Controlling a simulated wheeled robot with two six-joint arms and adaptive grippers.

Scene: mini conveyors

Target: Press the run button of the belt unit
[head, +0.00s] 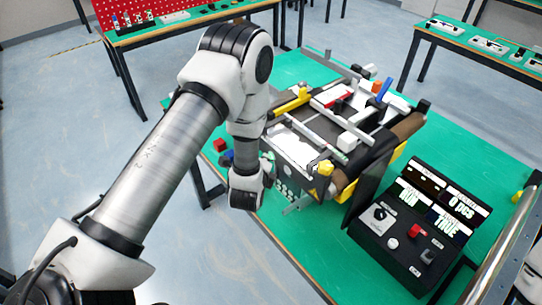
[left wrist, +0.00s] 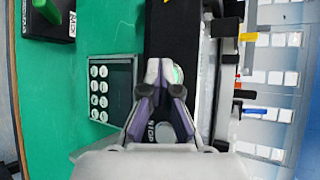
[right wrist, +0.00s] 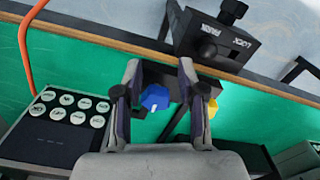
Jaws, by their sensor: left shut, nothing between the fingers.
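The belt unit (head: 297,172) stands on the green table in the head view, with several white round buttons (head: 285,188) on its near side. My left gripper (head: 247,192) is close to that side; its fingertips are hidden in the head view. In the left wrist view its fingers (left wrist: 165,72) are shut and empty over a black part of the belt unit (left wrist: 170,30). A grey round button (left wrist: 165,132) beside a STOP label shows between the finger bases. I cannot tell which button is run. My right gripper (right wrist: 160,68) is open, with a blue knob (right wrist: 155,97) visible between its fingers.
A black control box (head: 395,245) with displays, a dial and red switch stands right of the belt unit. A panel with several white buttons (left wrist: 98,85) lies left of my left fingers; a similar panel (right wrist: 70,115) shows in the right wrist view. Bare green table (head: 290,235) lies in front.

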